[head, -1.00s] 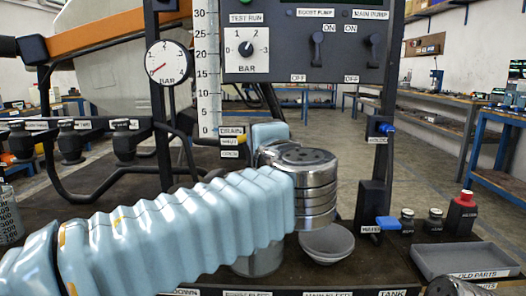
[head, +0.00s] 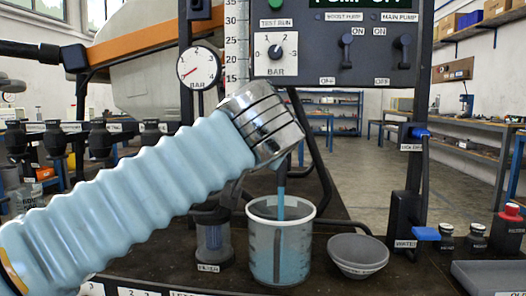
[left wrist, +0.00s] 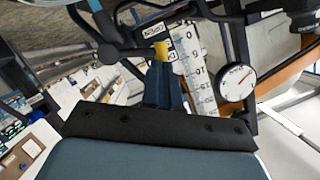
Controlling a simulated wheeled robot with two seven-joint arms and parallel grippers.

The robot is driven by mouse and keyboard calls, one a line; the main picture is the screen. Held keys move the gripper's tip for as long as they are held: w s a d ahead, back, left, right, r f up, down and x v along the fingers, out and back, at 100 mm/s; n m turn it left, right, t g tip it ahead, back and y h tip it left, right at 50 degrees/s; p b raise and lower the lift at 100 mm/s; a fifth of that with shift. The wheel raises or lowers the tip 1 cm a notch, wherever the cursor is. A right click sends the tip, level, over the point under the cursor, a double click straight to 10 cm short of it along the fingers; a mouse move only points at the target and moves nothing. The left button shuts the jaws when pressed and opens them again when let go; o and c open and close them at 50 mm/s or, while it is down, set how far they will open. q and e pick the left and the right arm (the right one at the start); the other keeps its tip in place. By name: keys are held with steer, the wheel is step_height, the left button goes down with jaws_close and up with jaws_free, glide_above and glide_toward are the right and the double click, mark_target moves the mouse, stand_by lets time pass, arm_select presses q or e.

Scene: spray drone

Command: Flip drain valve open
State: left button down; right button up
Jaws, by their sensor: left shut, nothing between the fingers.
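My left arm reaches in from the left in the head view, and its metal wrist hides the drain valve and most of my left gripper there. In the left wrist view the left gripper (left wrist: 163,72) is shut and empty. Its tips are close to a small yellow piece of the drain valve (left wrist: 162,50), beside a white label; I cannot tell if they touch. In the head view a blue strand like running liquid (head: 281,203) comes down below the wrist into a clear bucket (head: 262,275), which holds blue liquid. My right gripper is out of view.
A filter (head: 213,240) stands left of the bucket and a grey bowl (head: 358,258) right of it. The switch panel (head: 335,45) and a pressure gauge (head: 200,63) are above and behind. A black post with a blue water valve (head: 425,233) stands at the right.

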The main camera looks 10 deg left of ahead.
arm_select(q)
steer(key=shift+a+f+n+h+b, duration=0.6)
steer(key=shift+n+b, duration=0.25)
steer(key=shift+n, duration=0.25)
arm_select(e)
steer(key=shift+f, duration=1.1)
arm_select(q)
steer(key=shift+f, duration=0.1)
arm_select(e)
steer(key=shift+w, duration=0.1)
